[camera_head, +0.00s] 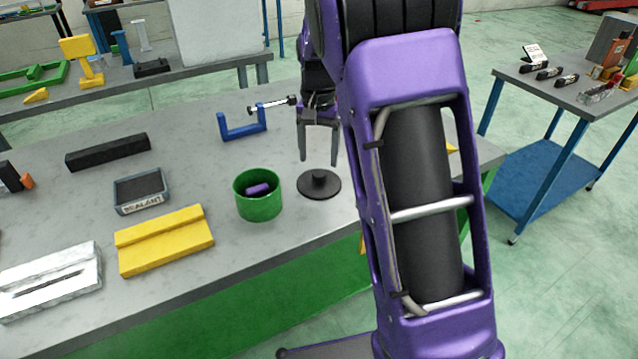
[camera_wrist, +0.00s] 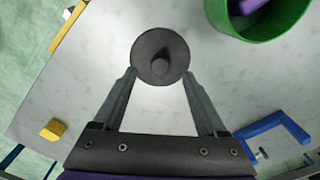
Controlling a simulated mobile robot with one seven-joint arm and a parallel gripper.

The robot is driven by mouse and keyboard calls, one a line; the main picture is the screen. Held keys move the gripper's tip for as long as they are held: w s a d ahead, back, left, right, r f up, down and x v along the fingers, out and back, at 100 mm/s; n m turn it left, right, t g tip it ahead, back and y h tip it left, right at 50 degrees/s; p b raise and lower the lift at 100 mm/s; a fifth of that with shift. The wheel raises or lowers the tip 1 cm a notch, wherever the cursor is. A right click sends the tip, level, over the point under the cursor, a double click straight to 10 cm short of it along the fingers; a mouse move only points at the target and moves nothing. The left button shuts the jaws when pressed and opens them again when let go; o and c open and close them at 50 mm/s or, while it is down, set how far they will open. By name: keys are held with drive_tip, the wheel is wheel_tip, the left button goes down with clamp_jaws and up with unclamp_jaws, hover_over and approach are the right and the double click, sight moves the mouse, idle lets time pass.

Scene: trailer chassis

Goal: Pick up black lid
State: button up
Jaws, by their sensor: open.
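The black lid (camera_head: 319,184) is a round flat disc with a small upright knob. It lies on the grey table just right of a green pot. My gripper (camera_head: 318,160) is open above the lid, fingers pointing down. In the wrist view the lid (camera_wrist: 160,57) sits centred ahead of the open fingertips (camera_wrist: 159,75), with the knob near its middle. The gap between the fingers is empty. How high the fingertips are above the knob is hard to tell.
The green pot (camera_head: 258,206) holds a purple piece (camera_head: 257,189). The table's front edge is close to the lid.

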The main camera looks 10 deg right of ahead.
sight(319, 173)
drive_tip(key=f, duration=0.5)
drive_tip(key=shift+w+d+b, duration=0.1)
drive_tip(key=shift+w+b, duration=0.2)
drive_tip(key=shift+b, duration=0.1)
clamp_jaws()
